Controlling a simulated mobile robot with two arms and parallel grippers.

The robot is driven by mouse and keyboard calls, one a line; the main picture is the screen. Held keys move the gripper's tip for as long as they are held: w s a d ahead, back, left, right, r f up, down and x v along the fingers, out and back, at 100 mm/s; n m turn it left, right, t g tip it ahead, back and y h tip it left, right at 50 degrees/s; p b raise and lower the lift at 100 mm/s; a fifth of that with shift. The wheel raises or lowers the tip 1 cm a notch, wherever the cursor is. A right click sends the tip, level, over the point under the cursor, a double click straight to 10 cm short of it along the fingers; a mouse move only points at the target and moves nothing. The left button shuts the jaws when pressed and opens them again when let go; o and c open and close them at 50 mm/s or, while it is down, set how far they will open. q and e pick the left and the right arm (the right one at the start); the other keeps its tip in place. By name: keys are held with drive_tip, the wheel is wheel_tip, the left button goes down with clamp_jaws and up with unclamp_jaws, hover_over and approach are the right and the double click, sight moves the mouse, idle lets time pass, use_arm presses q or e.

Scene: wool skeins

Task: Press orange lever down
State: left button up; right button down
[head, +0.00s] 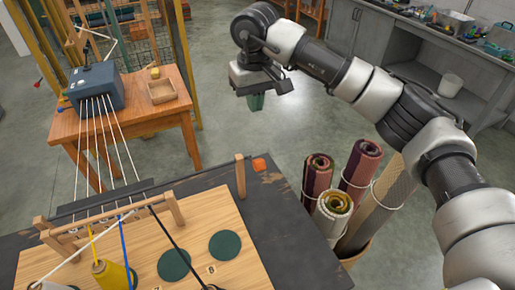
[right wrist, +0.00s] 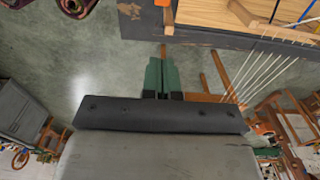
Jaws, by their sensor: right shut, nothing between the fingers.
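A blue box (head: 97,87) with white threads running from its front sits on the small wooden table at the left of the head view. My left gripper is out of view.
A dark table (head: 290,237) in front holds a pale board (head: 220,200) with thread spools and a wooden rail. A small orange block (head: 259,164) lies near its far edge. Rolled textiles (head: 360,162) stand at the right. Open floor separates the tables.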

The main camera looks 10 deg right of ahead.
drive_tip(key=p, duration=0.4)
hover_over(258, 159)
drive_tip(key=w, duration=0.2)
drive_tip(key=f, duration=0.9)
drive_tip(key=shift+s+a+f, duration=0.1)
drive_tip(key=shift+a+f, duration=0.05)
drive_tip(key=shift+a, duration=0.1)
drive_tip(key=f, duration=0.1)
drive_tip(key=s+f+p, duration=0.1)
drive_tip(key=f, duration=0.1)
drive_tip(key=shift+s+d+p, duration=0.15)
drive_tip(key=shift+s+p, duration=0.1)
drive_tip(key=shift+p, duration=0.15)
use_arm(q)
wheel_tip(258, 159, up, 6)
use_arm(e)
drive_tip(key=shift+s+f, duration=0.25)
drive_tip(key=shift+f, duration=0.25)
